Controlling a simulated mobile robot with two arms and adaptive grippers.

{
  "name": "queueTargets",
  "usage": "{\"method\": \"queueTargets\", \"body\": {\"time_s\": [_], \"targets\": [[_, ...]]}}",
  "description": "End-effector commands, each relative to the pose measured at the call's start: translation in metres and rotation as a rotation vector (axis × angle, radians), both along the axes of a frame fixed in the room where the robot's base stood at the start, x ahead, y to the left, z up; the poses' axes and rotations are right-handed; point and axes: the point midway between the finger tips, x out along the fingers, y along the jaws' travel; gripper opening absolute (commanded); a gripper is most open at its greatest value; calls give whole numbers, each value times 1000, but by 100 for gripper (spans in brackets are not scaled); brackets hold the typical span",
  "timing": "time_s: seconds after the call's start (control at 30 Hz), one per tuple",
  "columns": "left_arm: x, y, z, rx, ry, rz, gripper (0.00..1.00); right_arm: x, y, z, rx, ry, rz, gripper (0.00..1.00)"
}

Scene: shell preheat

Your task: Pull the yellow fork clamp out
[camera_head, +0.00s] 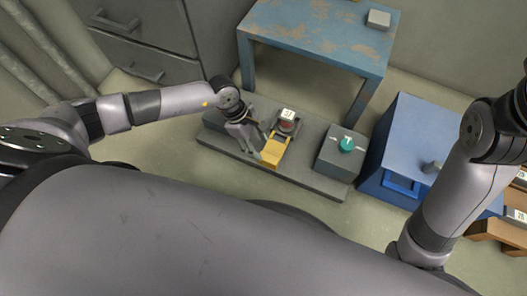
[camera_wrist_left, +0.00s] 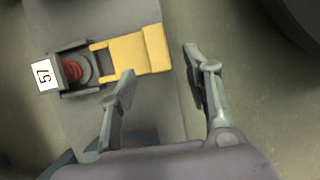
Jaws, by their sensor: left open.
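The yellow fork clamp (camera_head: 273,151) lies on the grey bench, its prongs toward a dark holder (camera_head: 285,127) with a red part and a white number label. In the left wrist view the clamp (camera_wrist_left: 127,54) has its raised handle end at the right, and its prongs reach to the holder (camera_wrist_left: 84,72) beside the red part (camera_wrist_left: 71,71). My left gripper (camera_wrist_left: 160,60) is open. One fingertip overlaps the clamp's lower edge in the picture, and the other is right of the handle end. Contact cannot be told. My right gripper is out of view; only its arm shows.
A grey box with a green knob (camera_head: 347,144) stands at the bench's right end. A blue cabinet (camera_head: 410,140) is beyond it. A worn blue table (camera_head: 318,35) stands behind the bench. Wooden racks (camera_head: 490,229) are at the far right.

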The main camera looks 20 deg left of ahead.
Motion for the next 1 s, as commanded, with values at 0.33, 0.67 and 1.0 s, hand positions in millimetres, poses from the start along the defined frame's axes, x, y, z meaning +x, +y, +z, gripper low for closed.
{"method": "queueTargets", "body": {"time_s": [0.33, 0.67, 1.0], "targets": [[0, 15, 36, 0, 2, -1, 45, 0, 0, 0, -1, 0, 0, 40], [0, 15, 37, 0, 2, -1, 45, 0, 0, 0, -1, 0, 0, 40], [-8, -1, 43, -45, 29, 11, 45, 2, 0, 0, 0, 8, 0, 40]]}}
